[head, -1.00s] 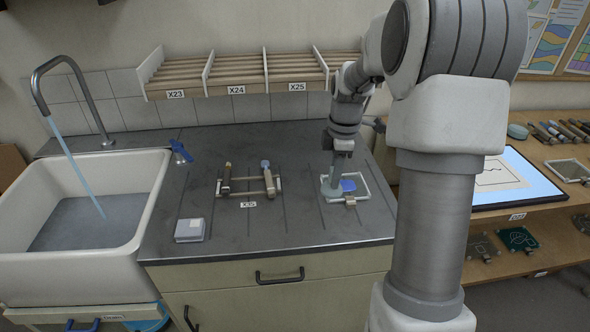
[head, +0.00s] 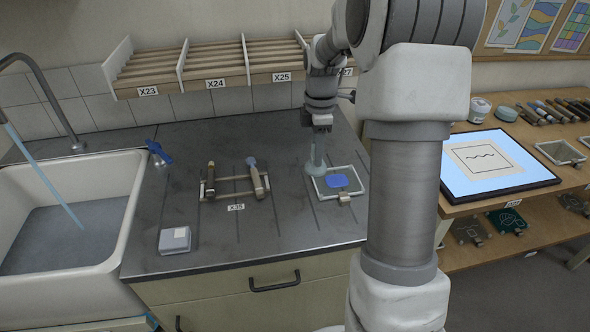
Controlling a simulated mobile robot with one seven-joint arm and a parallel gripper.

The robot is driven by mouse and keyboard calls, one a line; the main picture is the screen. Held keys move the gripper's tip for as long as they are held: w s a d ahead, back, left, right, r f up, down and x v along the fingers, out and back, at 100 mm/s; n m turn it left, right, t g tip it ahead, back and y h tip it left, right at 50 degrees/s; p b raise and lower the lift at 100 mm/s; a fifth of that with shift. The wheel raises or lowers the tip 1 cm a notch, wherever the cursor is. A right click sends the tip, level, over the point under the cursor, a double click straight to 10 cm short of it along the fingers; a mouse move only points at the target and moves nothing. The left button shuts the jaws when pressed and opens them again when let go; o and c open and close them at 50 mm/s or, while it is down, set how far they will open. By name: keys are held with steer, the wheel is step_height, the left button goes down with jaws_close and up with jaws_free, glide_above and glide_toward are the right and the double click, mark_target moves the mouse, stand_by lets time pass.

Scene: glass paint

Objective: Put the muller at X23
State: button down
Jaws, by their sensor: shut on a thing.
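The muller (head: 317,163) is a pale, see-through glass piece with a stem and a wide round foot. My gripper (head: 319,135) is shut on its top and holds it upright at the back left corner of a white-framed slab (head: 356,198) with blue paint (head: 337,181). I cannot tell whether its foot touches anything. X23 is a label (head: 148,90) on the leftmost bay of the slatted wall rack (head: 170,60). That bay looks empty.
A rest with two tools (head: 232,187), marked X35, stands mid-counter. A small white box (head: 175,240) is at the front left, and a blue-handled item (head: 158,153) at the back. The sink (head: 70,225) with running water is left. A lit panel (head: 495,165) is right.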

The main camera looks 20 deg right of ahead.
steer(key=w+a+f, duration=0.1)
steer(key=w+f, duration=0.1)
steer(key=w, duration=0.1)
steer(key=w+a+f, duration=0.1)
steer(key=w+f, duration=0.1)
steer(key=w, duration=0.2)
steer(key=w+a+f+p, duration=0.1)
steer(key=w+f, duration=0.1)
steer(key=w, duration=0.1)
steer(key=shift+w+f, duration=0.3)
steer(key=shift+w, duration=0.1)
steer(key=shift+w+f, duration=0.2)
steer(key=shift+f, duration=1.75)
steer(key=shift+f, duration=0.15)
steer(key=c, duration=0.6)
jaws_free()
steer(key=shift+c, duration=0.2)
